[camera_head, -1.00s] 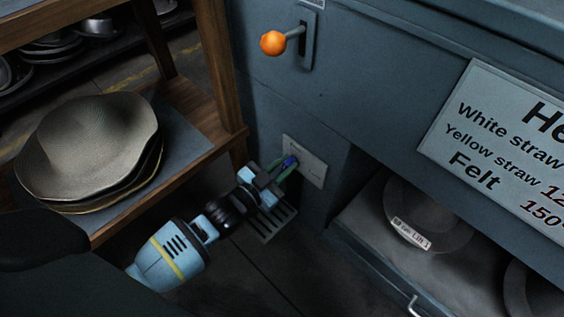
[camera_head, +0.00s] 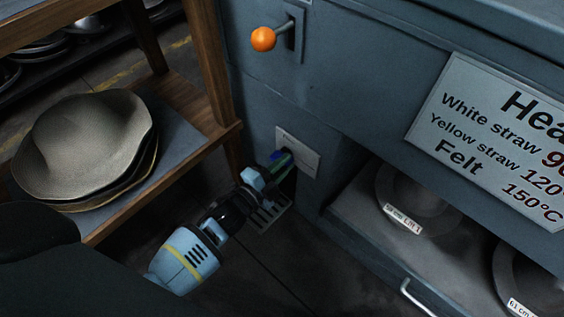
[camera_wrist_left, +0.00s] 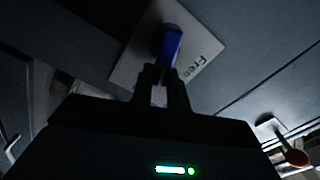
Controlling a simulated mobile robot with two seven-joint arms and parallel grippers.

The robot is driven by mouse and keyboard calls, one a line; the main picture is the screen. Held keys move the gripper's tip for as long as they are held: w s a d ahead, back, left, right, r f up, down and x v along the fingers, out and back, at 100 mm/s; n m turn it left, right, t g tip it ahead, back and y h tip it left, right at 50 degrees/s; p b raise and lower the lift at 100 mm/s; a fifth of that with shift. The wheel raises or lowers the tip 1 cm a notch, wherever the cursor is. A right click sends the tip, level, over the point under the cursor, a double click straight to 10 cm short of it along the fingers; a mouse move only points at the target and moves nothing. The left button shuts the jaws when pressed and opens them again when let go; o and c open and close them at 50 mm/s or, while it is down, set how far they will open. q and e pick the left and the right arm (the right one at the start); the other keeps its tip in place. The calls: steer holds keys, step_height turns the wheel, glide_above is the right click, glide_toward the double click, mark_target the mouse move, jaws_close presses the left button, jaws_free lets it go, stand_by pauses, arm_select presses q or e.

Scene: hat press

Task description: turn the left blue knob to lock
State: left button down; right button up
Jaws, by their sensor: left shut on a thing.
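The blue knob (camera_wrist_left: 171,45) sits on a pale plate (camera_wrist_left: 135,62) with the word "Free" readable beside it in the left wrist view. In the head view the same plate (camera_head: 308,160) is low on the front of the press, and the knob is mostly hidden by the fingers. My left gripper (camera_head: 281,163) is at the knob, its fingers shut on it; its dark fingers also show in the left wrist view (camera_wrist_left: 163,78). The knob's exact angle against the plate's marks is hard to read. My right gripper is not in view.
An orange-tipped lever (camera_head: 263,39) stands out above the plate. A wooden shelf (camera_head: 190,150) with stacked hats (camera_head: 85,145) is close on the left. An open bay with round hat blocks (camera_head: 415,195) lies to the right, under a temperature sign (camera_head: 490,150).

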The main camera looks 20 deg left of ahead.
arm_select(q)
steer(key=m, duration=0.1)
steer(key=f+m+b, duration=0.1)
steer(key=m, duration=0.1)
steer(key=shift+s+m, duration=0.1)
steer(key=shift+m, duration=0.6)
steer(key=shift+f, duration=0.1)
steer(key=c, duration=1.5)
jaws_free()
steer(key=shift+o, duration=0.7)
steer(key=p+v, duration=0.2)
steer(key=v, duration=0.5)
steer(key=shift+s, duration=0.35)
